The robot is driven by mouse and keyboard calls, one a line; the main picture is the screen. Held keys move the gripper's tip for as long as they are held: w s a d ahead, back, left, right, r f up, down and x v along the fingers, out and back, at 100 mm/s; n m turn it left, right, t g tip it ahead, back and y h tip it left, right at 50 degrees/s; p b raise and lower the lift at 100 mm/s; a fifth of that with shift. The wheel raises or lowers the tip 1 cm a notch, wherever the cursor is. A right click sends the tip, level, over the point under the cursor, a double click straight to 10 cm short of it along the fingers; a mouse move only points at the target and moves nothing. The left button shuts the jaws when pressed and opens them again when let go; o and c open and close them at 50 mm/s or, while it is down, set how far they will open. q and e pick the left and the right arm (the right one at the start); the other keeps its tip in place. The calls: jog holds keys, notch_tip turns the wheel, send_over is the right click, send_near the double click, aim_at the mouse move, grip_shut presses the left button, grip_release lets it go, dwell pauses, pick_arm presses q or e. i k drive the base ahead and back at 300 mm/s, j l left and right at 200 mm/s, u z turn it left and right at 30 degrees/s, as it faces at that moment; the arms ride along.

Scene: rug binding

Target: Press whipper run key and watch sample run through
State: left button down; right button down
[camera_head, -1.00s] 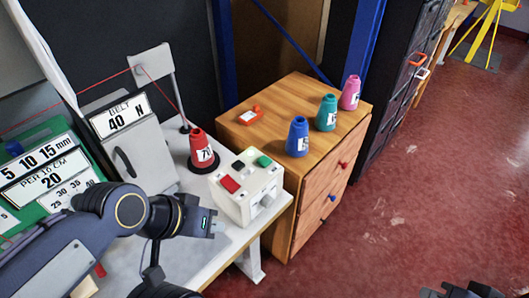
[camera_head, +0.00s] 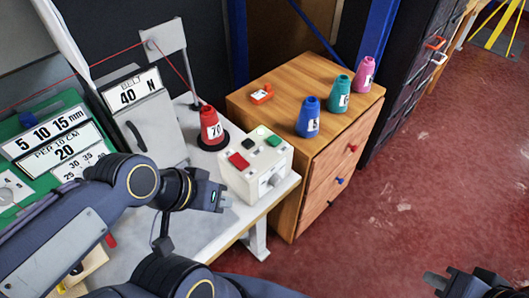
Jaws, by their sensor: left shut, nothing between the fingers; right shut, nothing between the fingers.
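The white key box (camera_head: 258,178) stands near the right end of the grey table. On its top are a red key (camera_head: 238,160), a green key (camera_head: 273,141) and a dark key (camera_head: 246,145), with a pale round spot (camera_head: 261,131) behind them. My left gripper (camera_head: 222,197) is shut and empty, just left of the box and apart from it. My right gripper (camera_head: 432,281) is at the bottom right over the floor. A red cone marked 70 (camera_head: 211,127) stands behind the box, its red thread running up to a grey post (camera_head: 165,40). No sample is clearly visible.
A wooden cabinet (camera_head: 285,95) beside the table holds blue (camera_head: 308,117), teal (camera_head: 339,94) and pink (camera_head: 364,74) cones and a small red-topped item (camera_head: 261,94). A grey BELT 40 N unit (camera_head: 160,130) and a green panel (camera_head: 25,170) stand left. The red floor at right is clear.

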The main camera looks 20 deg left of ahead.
aim_at(273, 140)
jog(key=k+j+u, duration=0.2)
jog(key=k, duration=0.35)
jog(key=k+j+u, duration=0.2)
jog(key=k, duration=0.3)
jog(key=j+u, duration=0.1)
jog(key=u, duration=2.25)
